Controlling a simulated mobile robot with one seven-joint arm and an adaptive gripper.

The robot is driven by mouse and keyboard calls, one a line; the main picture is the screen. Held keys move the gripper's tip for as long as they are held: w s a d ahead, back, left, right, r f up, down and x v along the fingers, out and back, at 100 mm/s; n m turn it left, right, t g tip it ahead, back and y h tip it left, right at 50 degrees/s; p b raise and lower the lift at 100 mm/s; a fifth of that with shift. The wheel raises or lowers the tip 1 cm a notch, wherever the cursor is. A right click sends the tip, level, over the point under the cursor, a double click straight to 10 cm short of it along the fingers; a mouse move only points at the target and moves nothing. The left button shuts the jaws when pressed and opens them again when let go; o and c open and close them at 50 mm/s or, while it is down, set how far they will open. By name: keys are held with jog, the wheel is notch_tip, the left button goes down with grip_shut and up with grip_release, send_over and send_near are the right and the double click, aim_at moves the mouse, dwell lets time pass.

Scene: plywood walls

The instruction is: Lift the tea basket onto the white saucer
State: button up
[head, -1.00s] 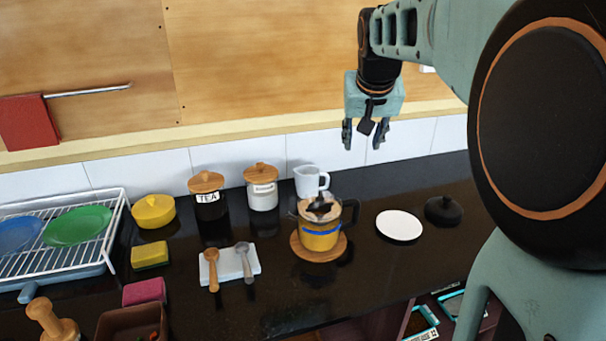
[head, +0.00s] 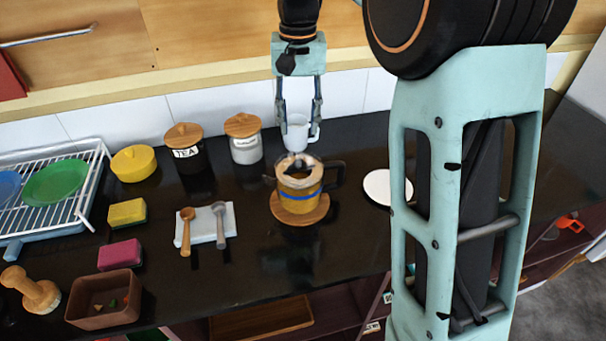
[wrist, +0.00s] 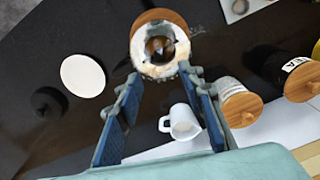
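The tea basket (wrist: 159,47) sits in the top of the glass teapot (head: 298,188), its dark middle and pale rim showing from above in the wrist view. The teapot holds amber liquid, has a blue band and a dark handle, and stands on a round wooden trivet (head: 300,212). The white saucer (wrist: 82,76) lies bare on the counter; in the head view my arm partly covers the saucer (head: 380,188). My gripper (head: 299,128) is open and empty, above and behind the teapot, fingers pointing down. In the wrist view the fingers (wrist: 161,92) are well apart.
A white mug (head: 297,133) stands behind the teapot. The tea jar (head: 184,153) and a second lidded jar (head: 244,145) stand left of it. A black lid (wrist: 48,102) lies beside the saucer. Two spoons rest on a white tray (head: 207,223).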

aim_at(299, 161)
notch_tip(299, 161, down, 10)
jog(key=shift+s+r+p, duration=0.1)
jog(key=shift+p, duration=0.25)
grip_shut()
